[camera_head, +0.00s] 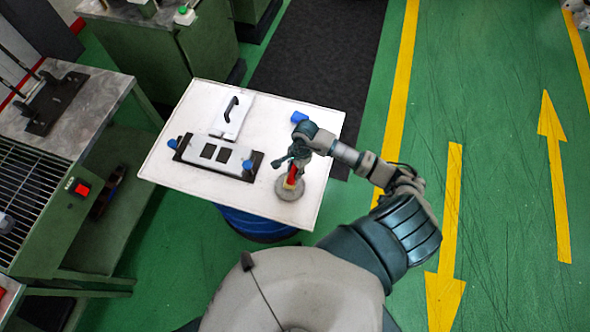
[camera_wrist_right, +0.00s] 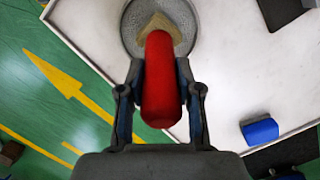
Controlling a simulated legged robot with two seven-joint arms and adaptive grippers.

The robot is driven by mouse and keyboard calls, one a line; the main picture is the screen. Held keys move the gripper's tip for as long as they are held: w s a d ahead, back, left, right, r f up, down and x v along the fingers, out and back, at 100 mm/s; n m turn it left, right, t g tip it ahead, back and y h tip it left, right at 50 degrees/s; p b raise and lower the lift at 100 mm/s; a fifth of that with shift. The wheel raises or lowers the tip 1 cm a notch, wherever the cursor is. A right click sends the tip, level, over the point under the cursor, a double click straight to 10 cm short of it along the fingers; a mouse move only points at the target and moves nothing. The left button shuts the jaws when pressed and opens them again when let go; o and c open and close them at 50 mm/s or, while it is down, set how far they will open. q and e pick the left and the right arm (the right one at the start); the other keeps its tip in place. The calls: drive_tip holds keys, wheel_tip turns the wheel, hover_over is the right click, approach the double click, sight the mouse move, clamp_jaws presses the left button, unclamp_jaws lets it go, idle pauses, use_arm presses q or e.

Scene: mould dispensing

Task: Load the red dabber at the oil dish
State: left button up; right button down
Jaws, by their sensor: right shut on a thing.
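The red dabber (camera_head: 291,177) is upright in my right gripper (camera_head: 297,162), which is shut on it over the oil dish. In the right wrist view the dabber (camera_wrist_right: 160,85) is a red handle with a tan pad at its far end, between the fingers of the gripper (camera_wrist_right: 161,95). The round grey oil dish (camera_head: 288,191) is near the front right of the white table; in the wrist view the dish (camera_wrist_right: 133,38) lies behind the pad. The pad overlaps the dish; whether it touches the surface is hard to tell. My left gripper is out of view.
On the white table (camera_head: 320,120) are a mould plate with blue knobs (camera_head: 217,155), a white block with a black handle (camera_head: 231,117) and a blue object (camera_head: 299,117), also in the wrist view (camera_wrist_right: 260,131). Green machines stand left and behind.

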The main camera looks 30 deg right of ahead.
sight(292, 171)
drive_tip(key=shift+s+d+f, duration=0.1)
drive_tip(key=shift+d, duration=0.05)
drive_tip(key=shift+a+r, duration=0.25)
drive_tip(key=shift+r, duration=0.1)
drive_tip(key=shift+r+p, duration=0.4)
drive_tip(key=shift+p, duration=0.1)
drive_tip(key=shift+d+r+p, duration=0.15)
drive_tip(key=shift+r+p, duration=1)
drive_tip(key=shift+r, duration=0.75)
drive_tip(key=shift+r+p, duration=0.5)
drive_tip(key=shift+r, duration=0.45)
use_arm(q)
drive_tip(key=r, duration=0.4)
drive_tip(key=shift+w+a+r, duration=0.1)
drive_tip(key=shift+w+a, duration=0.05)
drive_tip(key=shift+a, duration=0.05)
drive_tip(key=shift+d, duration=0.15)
